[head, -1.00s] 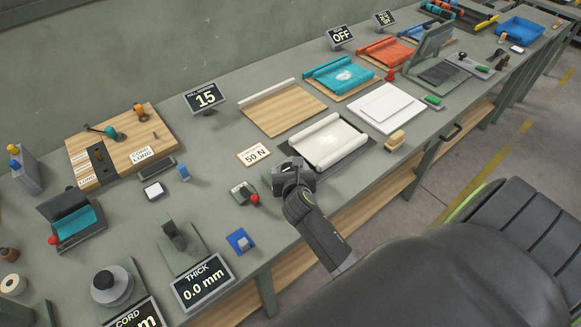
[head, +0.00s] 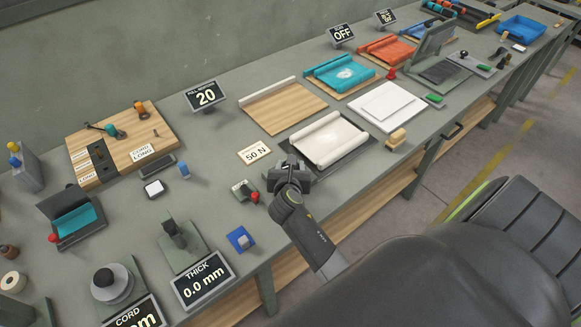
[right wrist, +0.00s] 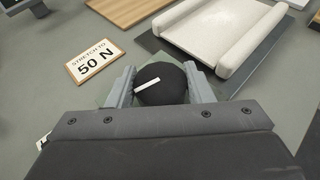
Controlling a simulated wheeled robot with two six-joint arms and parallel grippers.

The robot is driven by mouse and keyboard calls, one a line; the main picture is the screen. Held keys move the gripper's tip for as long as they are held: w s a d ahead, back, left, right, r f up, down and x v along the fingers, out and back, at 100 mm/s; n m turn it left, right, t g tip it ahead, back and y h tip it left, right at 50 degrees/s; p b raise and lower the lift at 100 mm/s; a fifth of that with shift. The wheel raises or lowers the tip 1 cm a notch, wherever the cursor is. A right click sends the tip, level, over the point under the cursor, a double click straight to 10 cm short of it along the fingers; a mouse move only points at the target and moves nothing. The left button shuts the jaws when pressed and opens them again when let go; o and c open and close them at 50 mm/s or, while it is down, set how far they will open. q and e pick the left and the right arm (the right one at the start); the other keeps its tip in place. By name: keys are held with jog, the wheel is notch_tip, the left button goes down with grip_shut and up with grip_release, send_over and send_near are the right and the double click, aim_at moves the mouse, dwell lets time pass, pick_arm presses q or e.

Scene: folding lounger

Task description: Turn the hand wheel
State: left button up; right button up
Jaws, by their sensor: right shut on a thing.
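The hand wheel (right wrist: 158,90) is a round black knob with a white index line, seen from above in the right wrist view. My right gripper (right wrist: 161,84) is shut on it, with one finger on each side. In the head view the right gripper (head: 291,168) stands over the bench's front part, and the wheel is hidden beneath it. A pull display (head: 206,96) behind reads 20. A card (head: 254,152) reads 50 N; the right wrist view shows "STRETCH TO 50 N" on this card (right wrist: 94,57). My left gripper is not in view.
A white rolled sheet on a dark plate (head: 328,140) lies just behind my gripper. A small device with a red knob (head: 244,192) stands close on its left. The bench (head: 215,158) is clear left of the card.

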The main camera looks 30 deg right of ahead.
jog(key=m+g+h, duration=0.3)
jog(key=shift+w+m, duration=0.1)
jog(key=shift+m, duration=0.2)
jog(key=m+g+h, duration=0.1)
jog(key=m+g, duration=0.2)
jog(key=shift+m+g+h, duration=0.3)
jog(key=shift+g+h, duration=0.1)
jog(key=m+g+b, duration=0.1)
jog(key=m+g, duration=0.3)
jog(key=g, duration=0.1)
jog(key=shift+m+h+b, duration=0.3)
jog(key=shift+m+g+y, duration=0.5)
jog(key=shift+m+g, duration=1.1)
jog(key=shift+g, duration=0.4)
jog(key=o, duration=1)
